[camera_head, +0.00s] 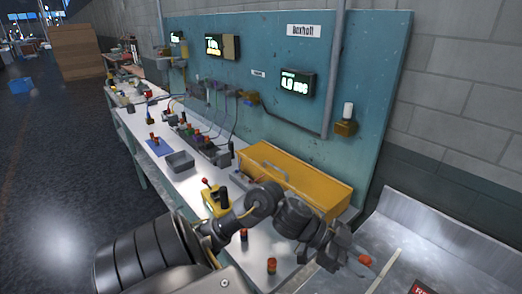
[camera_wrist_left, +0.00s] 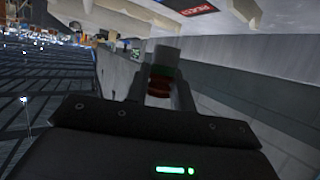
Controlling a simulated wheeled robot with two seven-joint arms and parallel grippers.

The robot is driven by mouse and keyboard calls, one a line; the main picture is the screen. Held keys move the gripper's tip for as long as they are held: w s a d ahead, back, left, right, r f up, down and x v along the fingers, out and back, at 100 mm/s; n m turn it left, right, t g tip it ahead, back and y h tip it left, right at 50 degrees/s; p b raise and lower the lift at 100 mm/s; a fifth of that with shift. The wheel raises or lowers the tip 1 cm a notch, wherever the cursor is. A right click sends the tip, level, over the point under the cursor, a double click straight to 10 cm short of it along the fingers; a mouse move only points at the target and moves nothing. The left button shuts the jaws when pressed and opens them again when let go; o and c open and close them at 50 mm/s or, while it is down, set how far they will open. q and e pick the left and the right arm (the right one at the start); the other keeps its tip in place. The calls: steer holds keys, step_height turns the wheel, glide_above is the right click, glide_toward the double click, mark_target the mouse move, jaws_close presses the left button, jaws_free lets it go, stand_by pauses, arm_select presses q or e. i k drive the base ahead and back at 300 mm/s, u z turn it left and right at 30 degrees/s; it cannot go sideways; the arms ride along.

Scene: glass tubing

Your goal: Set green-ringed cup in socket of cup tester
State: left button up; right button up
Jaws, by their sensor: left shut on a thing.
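My left gripper (camera_head: 357,258) reaches past the right end of the bench, over the grey metal surface. It is shut on the green-ringed cup, whose reddish end (camera_head: 366,262) shows small at the fingertips. A yellow and black device (camera_head: 215,200) with a red-knobbed lever stands on the bench left of my forearm. It may be the cup tester; its socket cannot be made out. My right gripper is out of view.
Two reddish cups (camera_head: 271,265) (camera_head: 243,234) stand on the bench near my arm. A large yellow box (camera_head: 300,183) lies behind it against the blue panel (camera_head: 260,70). A grey bin (camera_head: 180,162) and a blue mat (camera_head: 159,148) are farther left. A red sign (camera_head: 424,288) is at lower right.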

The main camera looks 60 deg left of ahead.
mark_target(218, 197)
steer(key=z, duration=0.15)
steer(key=k, duration=0.55)
steer(key=u, duration=1.05)
steer(key=i, duration=0.45)
